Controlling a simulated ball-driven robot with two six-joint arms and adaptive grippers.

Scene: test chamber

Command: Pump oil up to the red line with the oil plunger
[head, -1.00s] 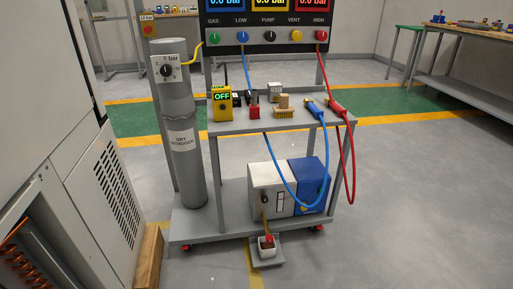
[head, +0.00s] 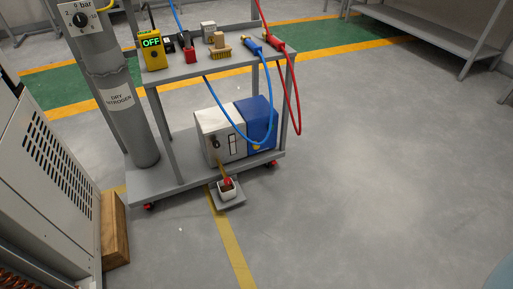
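A small white cup with a red top (head: 227,188) sits on a small grey plate (head: 231,202) at the front foot of the cart. A yellowish tube or rod (head: 221,168) runs from it up to the grey and blue pump box (head: 228,146) on the cart's lower shelf. A narrow pale window (head: 233,145) shows on the box's front; any line or oil level in it is too small to make out. I cannot tell which part is the plunger. Neither of my grippers is in view.
The grey cart (head: 180,183) carries a yellow device reading OFF (head: 151,50), several small items and blue and red hoses. A nitrogen cylinder (head: 122,115) stands at its left. A vented cabinet (head: 50,150) and wooden block (head: 115,230) are at left. The floor at right (head: 370,190) is clear.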

